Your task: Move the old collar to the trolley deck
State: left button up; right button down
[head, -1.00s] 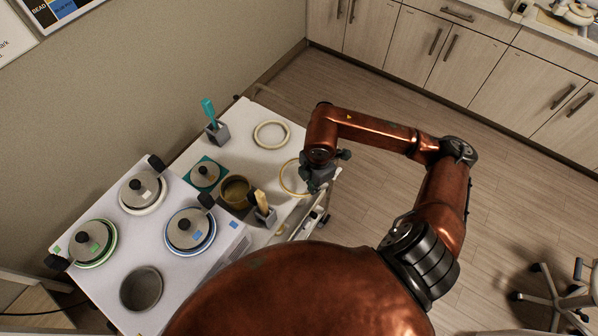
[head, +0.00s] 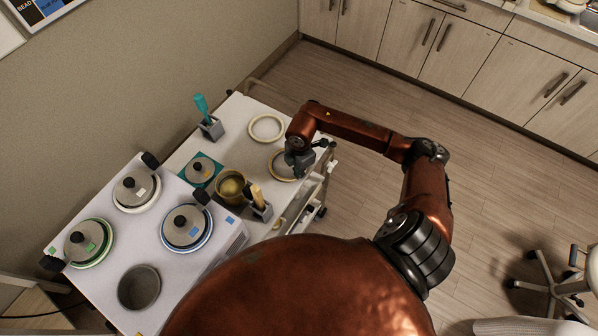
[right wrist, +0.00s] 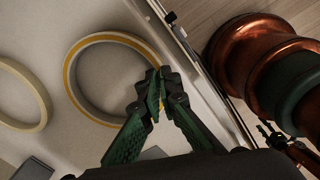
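The old collar, a ring with yellow edging (head: 272,174), is at the right side of the white trolley deck (head: 236,118). In the right wrist view the collar (right wrist: 100,39) looks larger than the cream ring beside it. My right gripper (head: 297,163) is at the collar's right rim. In the right wrist view its green-padded fingers (right wrist: 157,92) are closed together on the ring's wall. Whether the collar touches the deck or hangs just above it, I cannot tell. My left gripper is not in view.
A cream ring (head: 253,129) lies on the deck behind the collar. A pot of wax (head: 232,187), a lid on a teal mat (head: 200,170) and two grey holders with handled tools (head: 211,128) stand nearby. The white warmer (head: 150,240) with lidded pots is at left.

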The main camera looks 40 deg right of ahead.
jog(key=c, duration=2.2)
grip_release()
jog(key=shift+o, duration=0.2)
notch_tip(320, 180, up, 12)
jog(key=shift+s, duration=0.3)
